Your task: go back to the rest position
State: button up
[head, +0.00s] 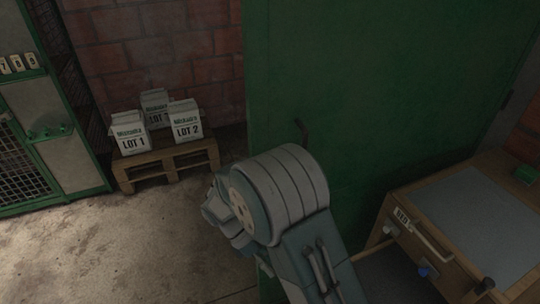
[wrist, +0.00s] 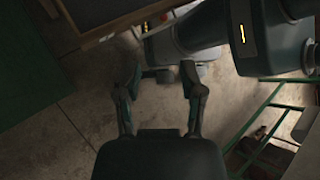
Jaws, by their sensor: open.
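My gripper (wrist: 161,78) shows in the wrist view with its two fingers spread apart. Nothing is between them, and bare concrete floor (wrist: 75,125) shows behind. In the head view my arm is folded in the lower middle, in front of the green panel (head: 370,90). Its large rounded joint hides part of the floor and the panel's lower edge. The fingers cannot be made out clearly in the head view.
A wooden pallet (head: 138,168) at the left carries boxes labelled LOT 1 (head: 130,136), LOT 2 (head: 186,124) and a third behind. A green-framed mesh cage (head: 22,165) stands far left. A wooden desk (head: 440,200) with knobs stands right. Floor at lower left is clear.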

jog(key=s+d+r+m+t+y, duration=0.1)
jog(key=d+r+m+t+y, duration=0.15)
jog(key=d+r+m, duration=0.4)
jog(key=s+d+r+m+t+y, duration=0.1)
jog(key=d+r+m+y, duration=0.15)
jog(key=r, duration=0.65)
jog(key=s+d+r+m+t+y, duration=0.3)
jog(key=s+d+r+m+t, duration=0.3)
jog(key=s+r+m+t, duration=0.1)
jog(key=s+r+m, duration=0.1)
jog(key=s+m, duration=0.1)
jog(key=m, duration=0.1)
jog(key=shift+d+r, duration=0.25)
jog(key=shift+r, duration=0.15)
jog(key=shift+s+d, duration=0.1)
jog(key=shift+s, duration=0.05)
